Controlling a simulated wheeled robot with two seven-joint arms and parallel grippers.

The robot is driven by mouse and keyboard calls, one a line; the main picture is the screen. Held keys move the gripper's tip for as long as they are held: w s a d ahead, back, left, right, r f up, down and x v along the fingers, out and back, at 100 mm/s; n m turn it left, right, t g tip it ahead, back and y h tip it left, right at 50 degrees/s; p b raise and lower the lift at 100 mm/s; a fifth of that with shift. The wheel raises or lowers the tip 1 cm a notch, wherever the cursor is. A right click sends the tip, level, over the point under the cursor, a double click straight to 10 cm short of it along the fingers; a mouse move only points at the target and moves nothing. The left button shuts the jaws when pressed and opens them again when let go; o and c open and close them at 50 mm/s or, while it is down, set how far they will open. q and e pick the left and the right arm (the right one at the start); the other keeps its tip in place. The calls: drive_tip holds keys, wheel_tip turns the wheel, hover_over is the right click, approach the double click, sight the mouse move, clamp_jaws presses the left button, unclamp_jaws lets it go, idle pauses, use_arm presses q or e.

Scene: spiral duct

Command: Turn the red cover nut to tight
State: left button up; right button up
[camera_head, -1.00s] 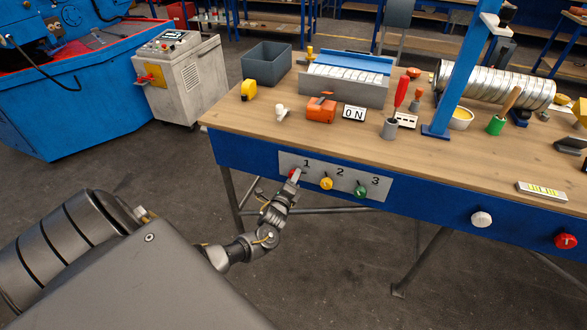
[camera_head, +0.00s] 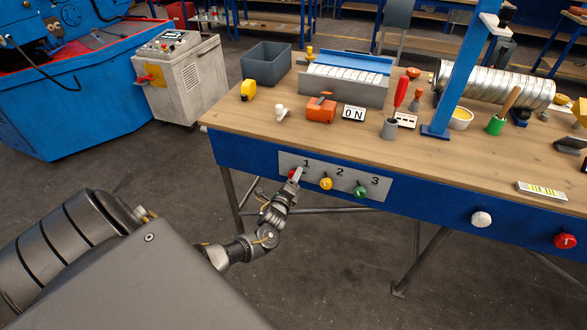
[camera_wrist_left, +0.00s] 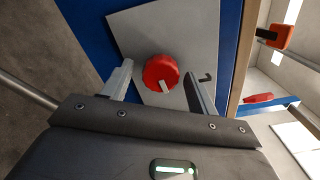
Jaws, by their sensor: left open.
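The red cover nut (camera_head: 291,173) is on the grey panel on the table's front, below the number 1. It is partly hidden by my left gripper (camera_head: 297,174) in the head view. In the left wrist view the red nut (camera_wrist_left: 160,72) is round with a pale mark toward its lower edge. It lies between the two spread fingers of my left gripper (camera_wrist_left: 158,88), with visible gaps on both sides. The gripper is open and holds nothing. My right gripper is not in view.
A yellow nut (camera_head: 326,184) and a green nut (camera_head: 361,192) sit to the right on the same panel (camera_head: 300,161). A white knob (camera_head: 481,219) and another red knob (camera_head: 565,241) are farther right on the blue front. The wooden tabletop (camera_head: 440,160) above carries tools and ducting.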

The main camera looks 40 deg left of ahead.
use_arm(q)
drive_tip(key=v, duration=1)
drive_tip(key=shift+s, duration=0.35)
drive_tip(key=shift+d, duration=0.15)
drive_tip(key=s+d+f+n+g+h, duration=0.15)
drive_tip(key=s+f+n+g, duration=0.4)
drive_tip(key=f, duration=0.85)
drive_tip(key=s+d+f+n+g+h, duration=0.1)
drive_tip(key=s+f+n+g+h, duration=0.15)
drive_tip(key=s+f+n, duration=0.7)
drive_tip(key=s+d+f+g, duration=0.2)
drive_tip(key=s+d+f, duration=0.2)
drive_tip(key=s, duration=0.5)
drive_tip(key=s+d+f+n+g+h, duration=0.1)
drive_tip(key=s+d+f+g, duration=0.2)
drive_tip(key=s+f, duration=0.4)
drive_tip(key=s+d+f+n+g, duration=0.1)
drive_tip(key=s+d+f+g, duration=0.2)
drive_tip(key=s, duration=0.9)
wheel_tip(320, 180, down, 2)
drive_tip(key=shift+d+f+h, duration=0.15)
drive_tip(key=shift+d+h, duration=0.25)
drive_tip(key=shift+d, duration=0.65)
